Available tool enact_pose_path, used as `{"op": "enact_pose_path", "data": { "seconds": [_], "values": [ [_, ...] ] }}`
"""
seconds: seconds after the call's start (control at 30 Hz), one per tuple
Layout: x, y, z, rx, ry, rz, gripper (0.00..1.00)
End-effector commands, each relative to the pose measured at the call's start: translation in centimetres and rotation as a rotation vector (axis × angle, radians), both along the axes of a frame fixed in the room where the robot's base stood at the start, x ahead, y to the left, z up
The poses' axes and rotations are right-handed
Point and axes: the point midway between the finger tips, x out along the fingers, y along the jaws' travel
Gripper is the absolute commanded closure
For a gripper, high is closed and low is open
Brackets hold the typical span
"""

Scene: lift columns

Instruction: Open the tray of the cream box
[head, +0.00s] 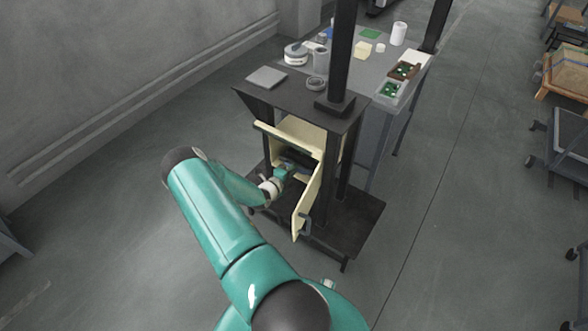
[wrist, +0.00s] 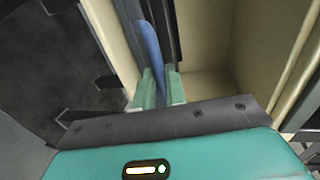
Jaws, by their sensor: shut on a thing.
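The cream box (head: 312,132) stands open-fronted in a dark frame, and its cream wall (wrist: 204,35) fills the right of the wrist view. Its cream door (head: 306,203) hangs open towards me, on the right. My gripper (head: 287,168) reaches into the opening. In the wrist view my gripper (wrist: 160,86) is shut on a blue handle (wrist: 150,46), with one green finger on each side of it. The handle sits against a dark upright strip, which looks like the tray's front (wrist: 171,28). The rest of the tray is hidden, so how far out it is I cannot tell.
A dark base plate (head: 350,228) lies under the box, and a dark post (head: 341,55) rises behind it. A grey table (head: 372,78) with cups and small parts stands behind. The floor to the left (head: 100,220) is free.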

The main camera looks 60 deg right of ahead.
Motion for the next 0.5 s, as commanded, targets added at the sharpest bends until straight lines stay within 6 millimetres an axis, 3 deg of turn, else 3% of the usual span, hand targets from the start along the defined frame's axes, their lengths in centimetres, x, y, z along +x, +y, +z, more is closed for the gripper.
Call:
{"op": "enact_pose_path", "data": {
  "seconds": [0.5],
  "values": [
    [1.8,10.1,0.1,-0.001,0.001,0.005,1.00]
  ]
}}
